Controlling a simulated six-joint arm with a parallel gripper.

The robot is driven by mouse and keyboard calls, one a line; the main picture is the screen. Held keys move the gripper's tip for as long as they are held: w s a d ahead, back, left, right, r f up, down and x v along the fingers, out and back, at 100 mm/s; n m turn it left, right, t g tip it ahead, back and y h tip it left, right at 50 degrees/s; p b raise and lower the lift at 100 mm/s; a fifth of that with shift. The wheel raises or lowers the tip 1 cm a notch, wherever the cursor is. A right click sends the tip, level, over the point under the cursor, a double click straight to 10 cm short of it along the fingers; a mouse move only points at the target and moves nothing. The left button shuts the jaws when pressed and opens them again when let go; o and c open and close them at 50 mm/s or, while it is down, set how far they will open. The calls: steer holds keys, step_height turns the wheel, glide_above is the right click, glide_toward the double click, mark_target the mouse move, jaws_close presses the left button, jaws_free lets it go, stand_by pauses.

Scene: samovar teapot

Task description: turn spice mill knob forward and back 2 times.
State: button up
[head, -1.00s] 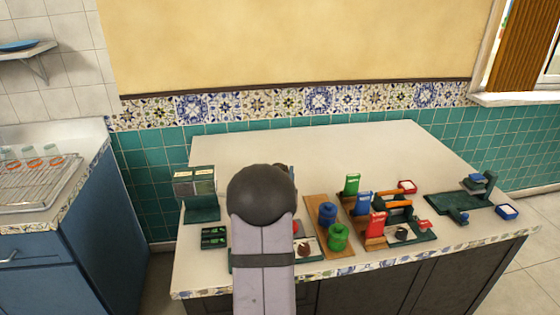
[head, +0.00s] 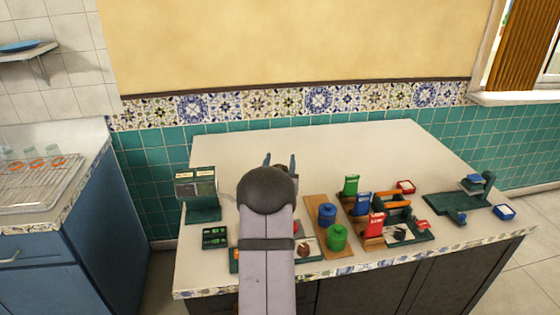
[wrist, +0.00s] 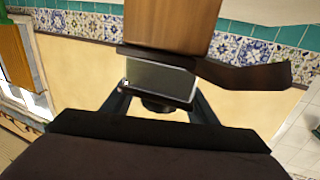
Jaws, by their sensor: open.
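What looks like the spice mill shows in the wrist view: a wooden block (wrist: 165,25), a grey panel in a pale frame (wrist: 155,80) and a dark arm-like piece (wrist: 250,76) to the right. A small dark round part (wrist: 160,105), possibly the knob, lies between my fingers. The mill cannot be made out in the head view, where my own arm hides part of the counter. My gripper (head: 280,160) is open, its two fingertips pointing toward the back of the counter. In the wrist view my gripper (wrist: 158,103) has a finger on either side; contact cannot be told.
A green stand (head: 203,208) and small tray (head: 214,246) are left of my arm. To the right are a wooden board (head: 342,250) with blue (head: 327,213) and green jars (head: 337,237), several upright packets (head: 375,225) and a green device (head: 455,202). The counter's back (head: 330,150) is clear.

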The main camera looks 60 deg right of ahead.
steer(key=c, duration=1.1)
steer(key=shift+o, duration=0.2)
steer(key=shift+m+g, duration=0.3)
steer(key=shift+g, duration=0.2)
steer(key=m+g+h, duration=0.1)
steer(key=g, duration=0.1)
steer(key=s+m+g+h+b, duration=0.1)
steer(key=m+g, duration=0.1)
steer(key=shift+d+g, duration=0.15)
steer(key=shift+g, duration=0.15)
steer(key=shift+s+m+g+y+p, duration=0.1)
steer(key=shift+s+m+g+p, duration=0.2)
steer(key=shift+m+g, duration=0.9)
steer(key=shift+s+m+g+y+p, duration=0.15)
steer(key=shift+s+m+g, duration=0.35)
steer(key=shift+g, duration=1.1)
steer(key=shift+s+m+g+y+p, duration=0.1)
steer(key=shift+s+m+g+p, duration=0.1)
steer(key=shift+m+g, duration=1.05)
steer(key=shift+g, duration=0.35)
steer(key=o, duration=1.1)
steer(key=shift+c, duration=0.2)
